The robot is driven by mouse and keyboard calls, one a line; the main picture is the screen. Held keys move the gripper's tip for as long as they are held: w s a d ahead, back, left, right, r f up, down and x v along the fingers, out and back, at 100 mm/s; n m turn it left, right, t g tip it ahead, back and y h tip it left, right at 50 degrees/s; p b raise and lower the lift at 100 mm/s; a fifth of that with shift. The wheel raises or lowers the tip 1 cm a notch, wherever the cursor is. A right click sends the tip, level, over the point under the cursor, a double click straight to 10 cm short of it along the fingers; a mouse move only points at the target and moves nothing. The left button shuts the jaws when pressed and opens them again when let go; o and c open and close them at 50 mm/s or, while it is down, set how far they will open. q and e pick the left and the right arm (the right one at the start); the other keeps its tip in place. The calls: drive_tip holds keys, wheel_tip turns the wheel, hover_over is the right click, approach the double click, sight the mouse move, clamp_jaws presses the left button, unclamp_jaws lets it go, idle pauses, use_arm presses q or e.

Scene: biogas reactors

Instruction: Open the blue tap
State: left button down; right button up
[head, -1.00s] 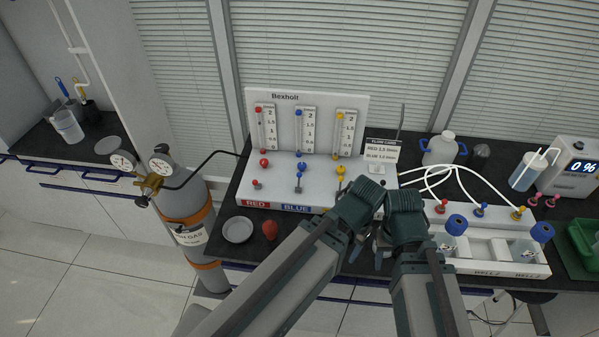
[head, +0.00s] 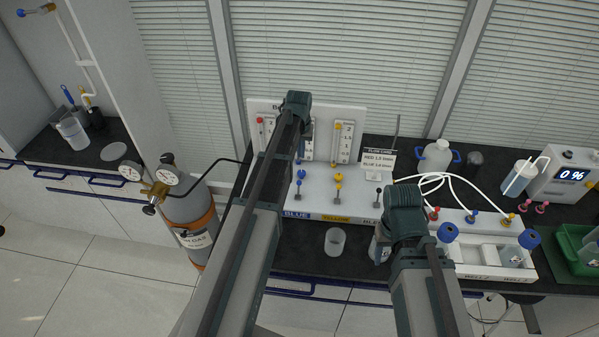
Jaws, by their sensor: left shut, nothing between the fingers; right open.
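The blue tap (head: 299,182) is on the white panel, above the BLUE label (head: 297,215), with blue knobs and a grey stem. My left arm reaches up over the panel, and its wrist end (head: 297,100) covers the blue flow tube. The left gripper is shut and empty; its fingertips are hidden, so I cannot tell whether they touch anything. My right gripper (head: 404,208) is open, to the right of the panel, its fingers mostly hidden by its wrist. The yellow tap (head: 337,187) and a dark grey-knobbed tap (head: 377,196) stand right of the blue one.
An empty beaker (head: 335,241) stands in front of the panel. A gas cylinder (head: 190,210) with gauges is at the left. A white rack (head: 500,272) with tubes and blue caps is at the right. My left arm hides the panel's red side.

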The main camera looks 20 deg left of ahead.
sight(301, 174)
use_arm(q)
drive_tip(key=shift+a, duration=0.1)
idle(0.3)
drive_tip(key=f+b, duration=0.3)
drive_tip(key=w+f+b, duration=0.1)
drive_tip(key=f+b, duration=0.6)
drive_tip(key=shift+w+a+f+b, duration=0.15)
drive_tip(key=shift+w+f+b, duration=0.2)
drive_tip(key=shift+b, duration=0.05)
drive_tip(key=s, duration=0.1)
drive_tip(key=s+r+p, duration=0.1)
drive_tip(key=s+d, duration=0.1)
drive_tip(key=s, duration=0.1)
drive_tip(key=shift+r+p, duration=0.3)
drive_tip(key=shift+r, duration=0.05)
drive_tip(key=shift+f, duration=0.1)
drive_tip(key=shift+w, duration=0.1)
drive_tip(key=shift+s+t, duration=0.3)
drive_tip(key=shift+s, duration=0.05)
drive_tip(key=shift+r, duration=0.2)
